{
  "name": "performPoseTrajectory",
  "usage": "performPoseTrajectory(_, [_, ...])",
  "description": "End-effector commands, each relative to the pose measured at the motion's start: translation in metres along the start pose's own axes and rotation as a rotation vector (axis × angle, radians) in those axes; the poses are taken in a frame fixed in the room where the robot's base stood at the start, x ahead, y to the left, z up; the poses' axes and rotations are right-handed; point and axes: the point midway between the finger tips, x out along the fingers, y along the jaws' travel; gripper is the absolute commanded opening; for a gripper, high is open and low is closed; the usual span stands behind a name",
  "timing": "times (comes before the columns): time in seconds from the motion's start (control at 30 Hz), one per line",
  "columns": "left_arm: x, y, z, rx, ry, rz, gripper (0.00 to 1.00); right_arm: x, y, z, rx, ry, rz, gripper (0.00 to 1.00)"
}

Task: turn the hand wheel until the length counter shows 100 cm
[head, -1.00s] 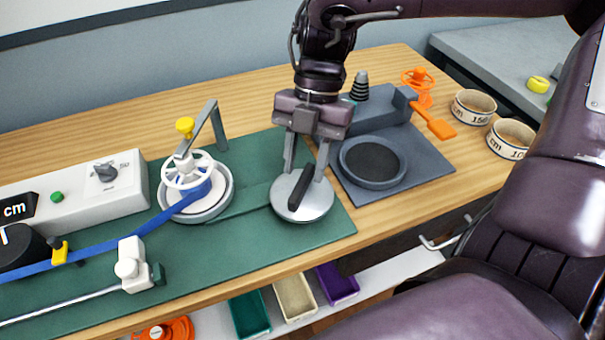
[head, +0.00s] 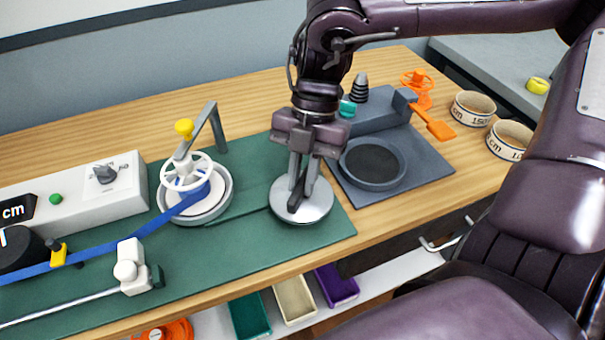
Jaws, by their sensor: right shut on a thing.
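The white spoked hand wheel (head: 187,171) stands over a round white reel, with blue strap wound at it and running left. The counter (head: 14,211) is cut off at the left edge; only "cm" is readable on it, and its number is out of view. My right gripper (head: 299,192) is to the right of the wheel, apart from it. It is shut on the black bar handle (head: 294,203) of a round silver disc (head: 316,208) on the green mat. The fingers hide part of the handle. My left gripper is not in view.
A grey arm with a yellow knob (head: 184,128) rises by the wheel. A white clamp (head: 131,268) is at the mat's front. A grey base with a round dish (head: 373,163), an orange paddle (head: 436,127) and labelled rings (head: 473,107) are to the right. Green mat (head: 240,255) in front is clear.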

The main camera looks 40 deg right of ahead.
Motion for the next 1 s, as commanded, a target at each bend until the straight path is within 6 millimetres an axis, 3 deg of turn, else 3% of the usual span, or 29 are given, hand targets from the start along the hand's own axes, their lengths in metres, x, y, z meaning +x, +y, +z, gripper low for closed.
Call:
performPoseTrajectory(0.13, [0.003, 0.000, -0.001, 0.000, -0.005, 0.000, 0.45, 0.000, 0.000, 0.001, 0.069, -0.002, 0.033, 0.00])
performPoseTrajectory(0.4, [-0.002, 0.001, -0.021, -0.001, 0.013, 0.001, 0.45, 0.000, -0.001, 0.000, 0.298, -0.002, 0.129, 0.00])
performPoseTrajectory(0.6, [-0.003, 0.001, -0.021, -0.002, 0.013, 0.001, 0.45, 0.000, -0.002, -0.001, 0.418, 0.000, 0.176, 0.00])
performPoseTrajectory(1.0, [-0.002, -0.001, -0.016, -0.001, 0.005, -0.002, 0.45, 0.000, -0.002, -0.001, 0.445, 0.000, 0.185, 0.00])
